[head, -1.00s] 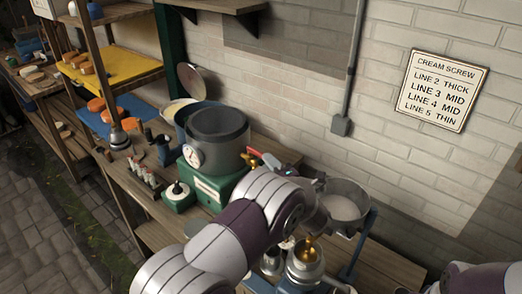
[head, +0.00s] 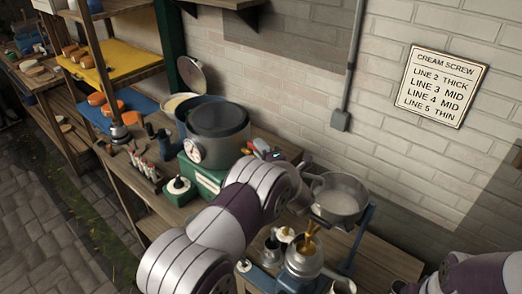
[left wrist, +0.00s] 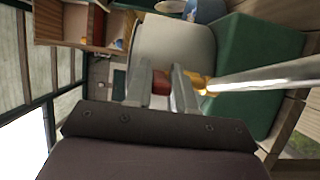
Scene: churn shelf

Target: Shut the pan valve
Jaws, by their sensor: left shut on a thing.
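The grey pan (head: 343,203) with pale liquid in it stands on a blue stand at the right in the head view, behind my left arm. A brass spout (head: 309,240) shows below it over a metal vessel. In the left wrist view my left gripper (left wrist: 161,82) is shut on a small red handle (left wrist: 160,87). A brass fitting (left wrist: 197,83) and a pale metal rod (left wrist: 265,75) lie just right of the fingers. My right gripper is out of view.
The grey vat (head: 218,133) with a dial stands on a green base (head: 203,178), close to my left arm. Small bottles (head: 144,168) stand on the bench at left. The brick wall with a sign (head: 441,86) is behind.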

